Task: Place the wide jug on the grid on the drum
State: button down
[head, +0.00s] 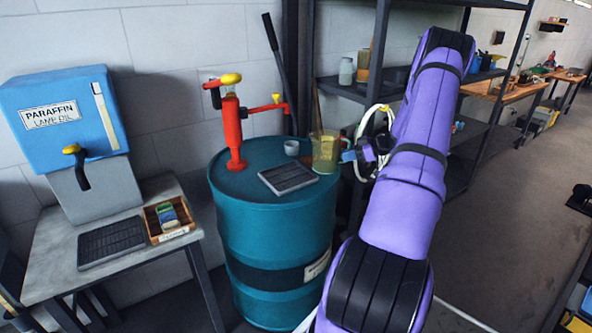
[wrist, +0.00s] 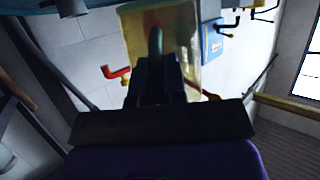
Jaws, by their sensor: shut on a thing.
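The wide jug (head: 324,154) is see-through and yellowish. In the head view it is upright at the right side of the drum's top; I cannot tell whether its base touches the drum. My gripper (head: 351,156) is shut on its handle, from the right. The wrist view, which is upside down, shows the jug (wrist: 183,35) just beyond my fingers (wrist: 156,65), with the green handle between them. The grid (head: 288,178) is a dark, flat slatted rectangle on the front part of the teal drum (head: 270,222), left of and nearer than the jug. Nothing stands on it.
A red hand pump (head: 234,130) rises from the drum's left side, its spout reaching right. A small grey cup (head: 292,147) stands behind the grid. A side table (head: 55,250) at left holds the blue paraffin tank (head: 65,115), another grid (head: 112,242) and a wooden box (head: 168,219).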

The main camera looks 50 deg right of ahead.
jog(key=shift+w+d+r+x, duration=0.1)
jog(key=shift+r+x, duration=0.05)
jog(key=shift+x, duration=2.4)
jog(key=shift+w+d+r+x, duration=0.1)
jog(key=shift+w+r+x, duration=0.05)
jog(key=shift+x, duration=2.4)
jog(key=shift+w+d+r+x, duration=0.1)
jog(key=shift+x, duration=2.4)
jog(key=shift+a+f, duration=0.1)
jog(key=shift+f, duration=0.05)
jog(key=c, duration=1.2)
grip_release()
jog(key=shift+o, duration=0.2)
